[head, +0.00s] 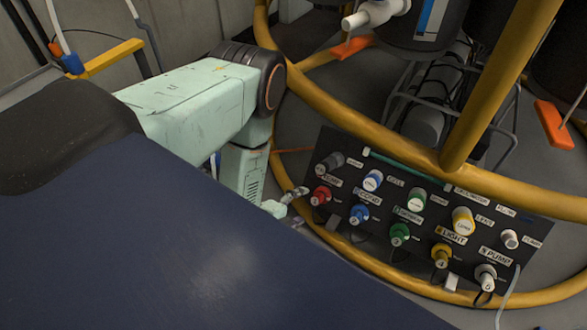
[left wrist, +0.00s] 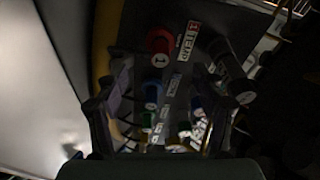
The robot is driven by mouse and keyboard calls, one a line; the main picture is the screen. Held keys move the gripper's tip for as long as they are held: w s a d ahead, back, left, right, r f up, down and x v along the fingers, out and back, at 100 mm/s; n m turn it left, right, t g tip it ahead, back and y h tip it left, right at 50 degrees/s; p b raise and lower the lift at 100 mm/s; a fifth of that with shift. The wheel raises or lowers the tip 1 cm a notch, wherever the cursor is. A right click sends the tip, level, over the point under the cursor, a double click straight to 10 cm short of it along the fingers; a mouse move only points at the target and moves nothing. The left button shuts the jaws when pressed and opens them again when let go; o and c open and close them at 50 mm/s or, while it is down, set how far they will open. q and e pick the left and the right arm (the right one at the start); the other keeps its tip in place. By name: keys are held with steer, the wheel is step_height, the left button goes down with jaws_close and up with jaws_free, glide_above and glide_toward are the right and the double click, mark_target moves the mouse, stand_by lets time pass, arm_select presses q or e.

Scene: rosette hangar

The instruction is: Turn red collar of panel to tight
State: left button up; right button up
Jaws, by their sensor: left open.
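The dark panel (head: 345,235) leans inside the yellow tubular frame, with rows of coloured, labelled connectors. Its red collar (head: 321,194) is at the left end of the lower row, under a grey connector. My left gripper (head: 292,198) is just left of the red collar, apart from it as far as I can tell. In the left wrist view the red collar (left wrist: 159,40) lies beyond the fingertips, by a round end marked 1. The open fingers (left wrist: 162,98) stand on either side of the view with nothing gripped between them. My right gripper is not in view.
A blue collar (head: 359,214), a green collar (head: 400,234) and a yellow collar (head: 441,255) follow in the same row. A thick yellow tube (head: 385,145) curves above the panel. A large dark blue surface fills the lower left. The wrist view is dark.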

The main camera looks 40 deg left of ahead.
arm_select(q)
steer(key=shift+v, duration=1.05)
